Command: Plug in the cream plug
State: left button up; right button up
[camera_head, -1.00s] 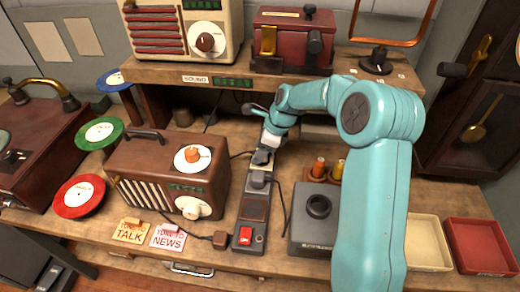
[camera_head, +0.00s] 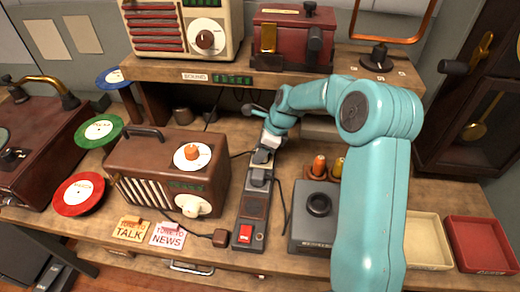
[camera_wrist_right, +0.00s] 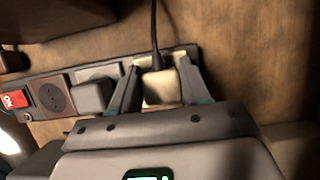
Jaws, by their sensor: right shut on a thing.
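The cream plug (camera_wrist_right: 160,88) is between the two fingers of my right gripper (camera_wrist_right: 155,90) in the wrist view, with a black cord running up from it. It is over the far end of the dark power strip (camera_wrist_right: 68,97); I cannot tell whether its pins are in a socket. In the head view my right gripper (camera_head: 262,160) is at the far end of the strip (camera_head: 250,212). A dark grey plug (camera_wrist_right: 92,96) sits on the strip beside the gripper. An open socket (camera_wrist_right: 54,98) and a red switch (camera_wrist_right: 14,100) follow. My left gripper is out of view.
A brown radio (camera_head: 170,170) stands left of the strip. A grey box with a round black top (camera_head: 318,206) stands to its right, near orange and yellow pegs (camera_head: 319,166). A shelf (camera_head: 200,76) overhangs the back. Cream (camera_head: 428,243) and red trays are at the right.

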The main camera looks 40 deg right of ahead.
jog(key=shift+f, duration=0.1)
jog(key=o, duration=1)
jog(key=shift+o, duration=0.2)
jog(key=v, duration=0.7)
jog(key=shift+r, duration=0.25)
jog(key=shift+s, duration=0.15)
